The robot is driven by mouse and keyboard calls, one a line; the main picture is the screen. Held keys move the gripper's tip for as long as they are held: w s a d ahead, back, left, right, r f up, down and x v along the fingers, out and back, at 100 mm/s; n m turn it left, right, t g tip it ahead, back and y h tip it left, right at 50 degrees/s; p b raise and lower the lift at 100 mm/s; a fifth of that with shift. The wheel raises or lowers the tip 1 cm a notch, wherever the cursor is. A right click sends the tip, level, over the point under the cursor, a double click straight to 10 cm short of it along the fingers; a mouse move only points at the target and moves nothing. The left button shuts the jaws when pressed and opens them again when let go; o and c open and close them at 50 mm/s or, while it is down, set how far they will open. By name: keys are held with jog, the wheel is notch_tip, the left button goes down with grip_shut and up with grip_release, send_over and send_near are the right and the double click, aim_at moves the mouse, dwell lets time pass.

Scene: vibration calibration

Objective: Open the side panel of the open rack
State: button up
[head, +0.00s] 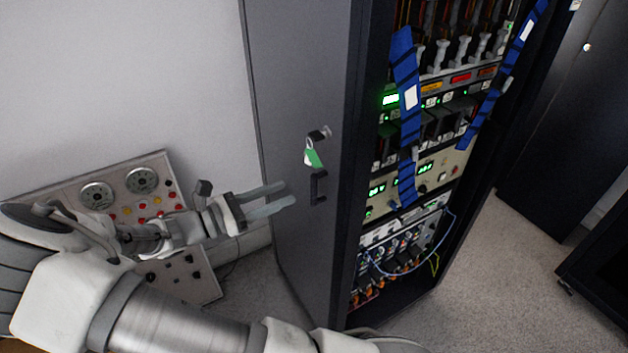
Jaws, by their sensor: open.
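The open rack (352,180) stands in the middle, its front showing the equipment inside. Its grey side panel (290,75) faces me and looks closed. A black handle (318,187) sits on the panel near its front edge. Above the handle is a lock with a key (319,134) and a green tag (313,156) hanging from it. My gripper (279,197) is open and empty, its two pale fingers pointing right toward the handle. The fingertips appear a short way left of the handle in the picture, apart from it; the exact depth gap cannot be told.
A control panel with gauges (97,195) stands against the wall at left, behind my arm. Blue straps (406,85) hang across the rack's front. Dark cabinets (560,130) stand at right. The carpet floor (500,270) right of the rack is clear.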

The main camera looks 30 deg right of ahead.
send_over(314, 205)
jog(key=shift+w+d, duration=0.2)
jog(key=shift+w, duration=0.15)
grip_shut()
dwell(1.4)
